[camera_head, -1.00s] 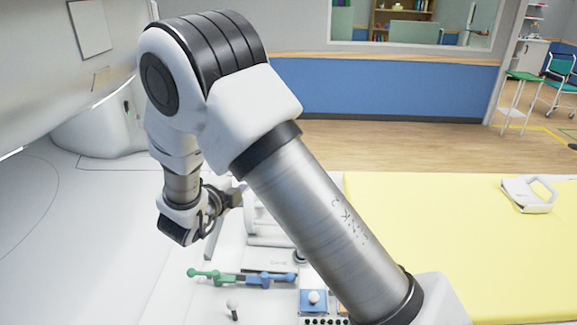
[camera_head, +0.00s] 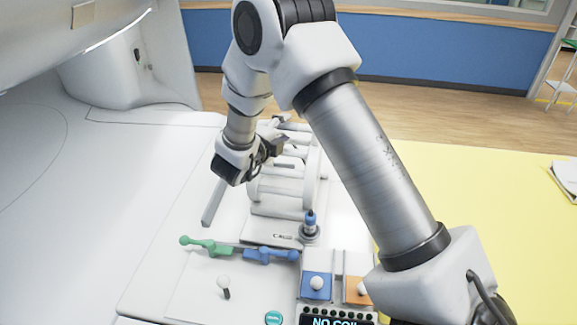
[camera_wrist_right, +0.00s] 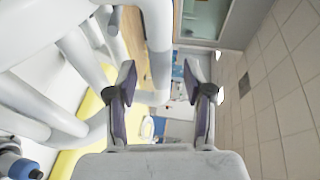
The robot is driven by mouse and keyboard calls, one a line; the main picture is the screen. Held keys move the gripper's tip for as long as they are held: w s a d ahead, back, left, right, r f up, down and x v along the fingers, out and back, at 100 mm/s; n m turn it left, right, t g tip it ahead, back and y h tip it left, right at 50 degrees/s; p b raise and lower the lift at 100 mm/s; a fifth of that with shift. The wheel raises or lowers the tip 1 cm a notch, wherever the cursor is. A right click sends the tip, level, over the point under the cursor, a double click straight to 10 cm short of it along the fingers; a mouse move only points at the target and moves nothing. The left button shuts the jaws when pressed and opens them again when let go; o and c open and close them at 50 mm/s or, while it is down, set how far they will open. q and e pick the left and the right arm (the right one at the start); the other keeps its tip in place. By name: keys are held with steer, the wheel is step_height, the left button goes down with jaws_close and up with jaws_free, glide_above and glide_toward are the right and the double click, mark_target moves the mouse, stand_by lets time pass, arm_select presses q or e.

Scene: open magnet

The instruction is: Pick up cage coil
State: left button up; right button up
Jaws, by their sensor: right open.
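The white cage coil (camera_head: 312,180) stands on a pale base with a label, in the middle of the head view, partly hidden by my right arm. Its thick white bars also fill the left of the right wrist view (camera_wrist_right: 85,60). My right gripper (camera_head: 280,147) is beside the coil's upper left part in the head view. My left gripper is not in view.
A blue-topped knob (camera_head: 310,222) stands by the coil base. In front lie a green handle (camera_head: 207,245), a blue handle (camera_head: 271,254), a white-topped lever (camera_head: 224,285) and a control panel (camera_head: 317,289). A yellow pad (camera_head: 450,190) lies right.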

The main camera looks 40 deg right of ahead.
steer(key=x, duration=0.2)
steer(key=shift+d, duration=0.4)
steer(key=shift+f, duration=0.15)
steer(key=shift+a, duration=0.15)
steer(key=c, duration=0.4)
jaws_close()
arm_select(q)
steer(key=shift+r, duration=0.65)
arm_select(e)
steer(key=shift+w, duration=0.1)
